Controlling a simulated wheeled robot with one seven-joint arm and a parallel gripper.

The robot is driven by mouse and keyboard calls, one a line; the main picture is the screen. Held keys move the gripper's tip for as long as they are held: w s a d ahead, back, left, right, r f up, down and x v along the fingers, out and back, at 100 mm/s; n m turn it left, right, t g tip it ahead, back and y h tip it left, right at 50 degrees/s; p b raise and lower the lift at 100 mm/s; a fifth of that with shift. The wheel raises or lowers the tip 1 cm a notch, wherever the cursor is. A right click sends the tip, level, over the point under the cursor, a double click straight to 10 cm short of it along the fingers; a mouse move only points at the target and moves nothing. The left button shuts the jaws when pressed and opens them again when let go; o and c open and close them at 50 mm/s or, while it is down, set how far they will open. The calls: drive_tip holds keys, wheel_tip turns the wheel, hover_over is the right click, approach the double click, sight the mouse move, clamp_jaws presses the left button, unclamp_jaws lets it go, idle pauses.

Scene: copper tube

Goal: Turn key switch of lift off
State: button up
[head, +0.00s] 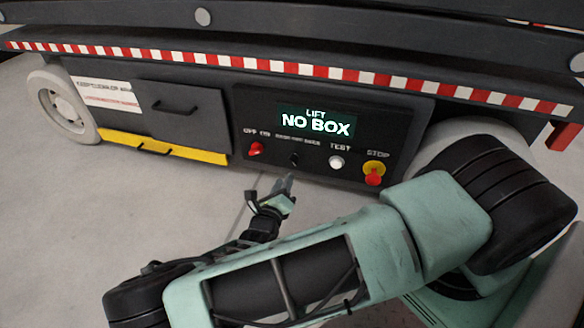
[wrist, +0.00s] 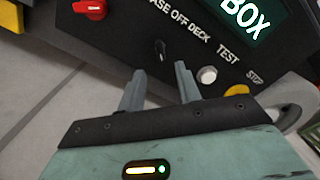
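The lift's dark control panel (head: 320,172) carries a red key switch (head: 256,149) under the label OFF ON. The red switch also shows at the top left of the wrist view (wrist: 90,8), partly cut off by the edge. I cannot tell clearly which label it points to. A small black selector knob (head: 293,160) sits to its right and lies just beyond my fingertips in the wrist view (wrist: 161,50). My gripper (wrist: 158,78) is open and empty, its two fingers apart in front of the panel. In the head view my gripper (head: 284,184) is just below the black knob.
The panel has a screen (head: 317,122) reading LIFT NO BOX, a white TEST button (head: 336,162) and a red STOP button (head: 374,179) on yellow. A striped ledge (head: 300,70) overhangs. Clear floor lies in front.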

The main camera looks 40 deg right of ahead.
sight(292, 162)
drive_tip(key=b+x, duration=0.3)
drive_tip(key=x, duration=0.6)
drive_tip(key=shift+w+d, duration=0.15)
drive_tip(key=shift+c, duration=0.3)
clamp_jaws()
